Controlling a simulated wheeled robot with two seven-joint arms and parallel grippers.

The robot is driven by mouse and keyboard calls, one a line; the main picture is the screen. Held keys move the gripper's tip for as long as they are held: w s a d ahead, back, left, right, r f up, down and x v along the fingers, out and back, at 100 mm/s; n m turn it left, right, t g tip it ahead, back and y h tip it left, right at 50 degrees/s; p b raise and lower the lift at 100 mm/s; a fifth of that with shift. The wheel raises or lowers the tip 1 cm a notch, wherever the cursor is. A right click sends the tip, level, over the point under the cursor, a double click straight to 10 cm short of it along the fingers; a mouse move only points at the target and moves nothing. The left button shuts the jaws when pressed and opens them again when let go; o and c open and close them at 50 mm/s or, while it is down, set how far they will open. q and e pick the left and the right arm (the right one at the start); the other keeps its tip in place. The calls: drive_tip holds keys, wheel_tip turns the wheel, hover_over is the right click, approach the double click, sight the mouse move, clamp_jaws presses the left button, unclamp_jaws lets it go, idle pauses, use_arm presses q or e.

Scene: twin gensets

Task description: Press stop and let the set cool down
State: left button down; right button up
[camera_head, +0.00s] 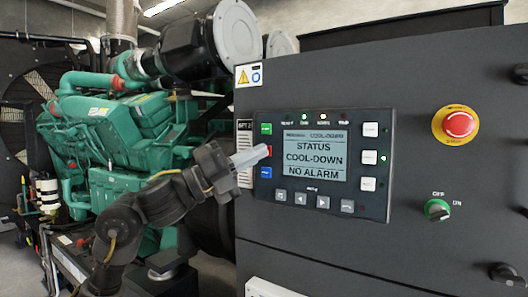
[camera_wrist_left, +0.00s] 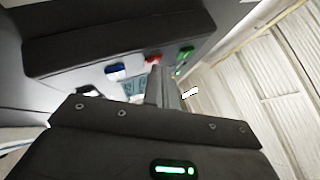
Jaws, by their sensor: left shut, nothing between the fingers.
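The control panel (camera_head: 375,205) is on the front of a dark cabinet. Its screen (camera_head: 315,158) reads STATUS, COOL-DOWN, NO ALARM. On its left edge are a green button (camera_head: 265,129), a red button (camera_head: 269,151) and a blue button (camera_head: 266,171). My left gripper (camera_head: 262,153) is shut and empty, its tips at the red button. In the left wrist view the fingers (camera_wrist_left: 160,90) point at the red button (camera_wrist_left: 152,60), between the blue (camera_wrist_left: 115,71) and green (camera_wrist_left: 187,53) ones. Whether the tips touch it is unclear. My right gripper is not in view.
The green engine (camera_head: 110,140) stands behind my left arm. The cabinet face between panel and knob is clear.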

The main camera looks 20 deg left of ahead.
use_arm(q)
drive_tip(key=shift+s+a, duration=0.15)
drive_tip(key=shift+s, duration=0.8)
drive_tip(key=shift+s+a+b, duration=0.15)
drive_tip(key=shift+s+a, duration=0.05)
drive_tip(key=shift+s, duration=1.3)
drive_tip(key=shift+s+a+b, duration=0.15)
drive_tip(key=shift+s+a, duration=0.05)
drive_tip(key=shift+s, duration=1.25)
